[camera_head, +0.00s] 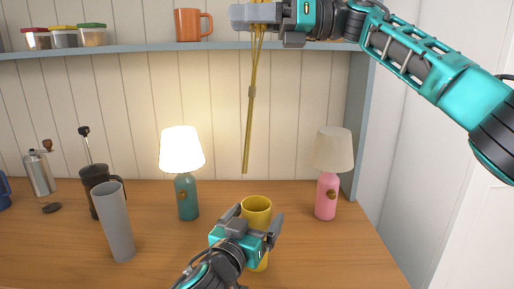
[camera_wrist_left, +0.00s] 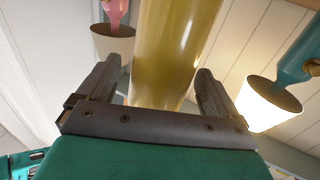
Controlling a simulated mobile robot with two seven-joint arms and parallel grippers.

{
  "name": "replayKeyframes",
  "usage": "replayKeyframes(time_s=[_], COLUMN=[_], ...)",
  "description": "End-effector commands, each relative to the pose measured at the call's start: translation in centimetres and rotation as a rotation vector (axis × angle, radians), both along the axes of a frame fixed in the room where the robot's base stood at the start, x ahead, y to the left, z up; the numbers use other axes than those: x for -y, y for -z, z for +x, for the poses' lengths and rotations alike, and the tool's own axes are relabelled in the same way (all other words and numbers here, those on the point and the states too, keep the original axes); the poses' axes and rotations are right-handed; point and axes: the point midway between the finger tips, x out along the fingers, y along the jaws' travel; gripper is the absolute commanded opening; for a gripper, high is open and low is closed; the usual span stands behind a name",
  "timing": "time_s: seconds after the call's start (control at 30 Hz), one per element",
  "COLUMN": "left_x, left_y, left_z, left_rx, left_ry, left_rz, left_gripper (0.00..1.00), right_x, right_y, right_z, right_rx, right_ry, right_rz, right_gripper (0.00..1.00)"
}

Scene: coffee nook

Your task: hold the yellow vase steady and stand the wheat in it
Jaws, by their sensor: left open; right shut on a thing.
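The yellow vase (camera_head: 257,204) stands upright on the wooden counter, its open top showing. My left gripper (camera_head: 254,222) is open with its fingers on either side of the vase. In the left wrist view, the vase (camera_wrist_left: 168,50) rises between the two open fingers (camera_wrist_left: 155,95), with a gap visible at the left finger. My right gripper (camera_head: 256,14) is shut on the wheat (camera_head: 249,120) high up near the shelf. The wheat hangs stems down, its lower end above and slightly left of the vase mouth. Its heads are mostly out of view at the top.
A lit teal lamp (camera_head: 187,196) stands left of the vase and a pink lamp (camera_head: 326,196) right of it. A grey cylinder (camera_head: 115,222), a French press (camera_head: 97,180) and a grinder (camera_head: 39,174) stand further left. A shelf (camera_head: 130,48) holds an orange mug (camera_head: 190,25) and jars.

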Motion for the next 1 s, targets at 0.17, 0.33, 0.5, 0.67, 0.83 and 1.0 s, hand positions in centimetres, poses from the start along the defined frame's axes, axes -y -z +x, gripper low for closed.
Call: replayKeyframes(time_s=[0.17,0.33,0.5,0.67,0.83,1.0], left_x=[0.50,0.57,0.55,0.53,0.52,0.52], left_y=[-0.06,-0.04,-0.03,-0.02,-0.02,-0.01], left_z=[1.05,1.22,1.20,1.19,1.18,1.18], left_rx=[0.001,0.001,0.000,0.000,0.000,0.000], left_ry=[0.001,0.001,0.001,0.001,0.000,0.000], left_rz=[0.000,0.000,0.000,0.000,0.000,0.000], left_gripper=[0.93,0.93,0.90,0.75,0.59,0.43], right_x=[0.00,0.00,0.00,0.00,0.00,0.00], right_y=[-0.01,-0.01,-0.01,-0.01,-0.01,-0.02], right_z=[-0.01,-0.01,-0.01,-0.01,-0.01,-0.01], right_rx=[0.000,0.000,0.000,0.000,0.000,0.000], right_ry=[0.000,0.000,0.000,0.000,0.000,0.000], right_rz=[0.000,0.000,0.000,0.000,0.000,0.000], right_gripper=[0.06,0.06,0.06,0.06,0.06,0.06])
